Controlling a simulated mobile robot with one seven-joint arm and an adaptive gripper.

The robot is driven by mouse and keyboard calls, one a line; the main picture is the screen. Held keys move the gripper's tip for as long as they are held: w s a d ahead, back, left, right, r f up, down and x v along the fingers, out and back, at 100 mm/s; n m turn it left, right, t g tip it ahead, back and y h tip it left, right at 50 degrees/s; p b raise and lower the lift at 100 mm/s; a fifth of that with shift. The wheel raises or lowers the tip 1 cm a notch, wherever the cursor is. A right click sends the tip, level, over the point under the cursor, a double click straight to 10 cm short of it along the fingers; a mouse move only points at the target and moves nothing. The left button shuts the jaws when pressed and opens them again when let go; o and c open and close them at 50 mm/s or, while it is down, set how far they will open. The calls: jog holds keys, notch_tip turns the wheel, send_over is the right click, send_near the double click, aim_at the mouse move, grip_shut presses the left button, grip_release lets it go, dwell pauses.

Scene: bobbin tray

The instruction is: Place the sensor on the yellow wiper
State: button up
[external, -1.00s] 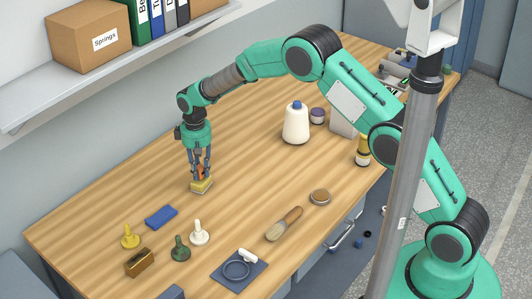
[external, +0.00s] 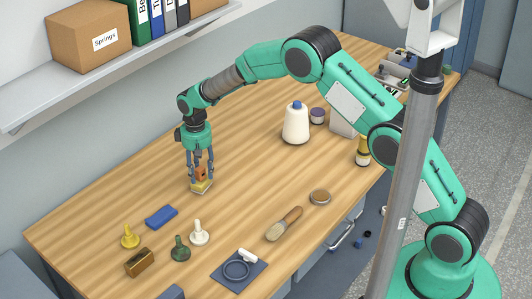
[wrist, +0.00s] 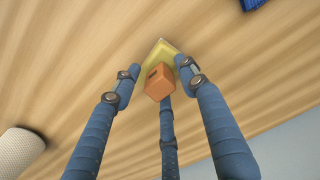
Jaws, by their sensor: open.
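The sensor, a small orange block with a dark slot (wrist: 160,82), sits on top of the yellow wiper (wrist: 158,50) in the wrist view. In the external view the orange sensor (external: 201,173) shows above the yellow wiper (external: 201,187), which lies on the wooden table. My gripper (external: 201,170) points down over them, and its fingers stand around the sensor. In the wrist view my gripper (wrist: 159,75) has its blue fingers spread, with gaps visible beside the sensor. Whether the finger behind the sensor touches it I cannot tell.
A blue block (external: 161,217), yellow (external: 130,236), green (external: 180,248) and white (external: 200,233) pawn-like pieces and a brass block (external: 139,262) lie to the front left. A brush (external: 285,224) and a round lidded tin (external: 320,197) lie to the right. A white cone bobbin (external: 296,124) stands behind.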

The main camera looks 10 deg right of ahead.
aim_at(201, 168)
notch_tip(201, 168, up, 12)
jog(key=shift+r+p, duration=0.15)
jog(key=shift+p, duration=0.2)
dwell(0.9)
dwell(0.3)
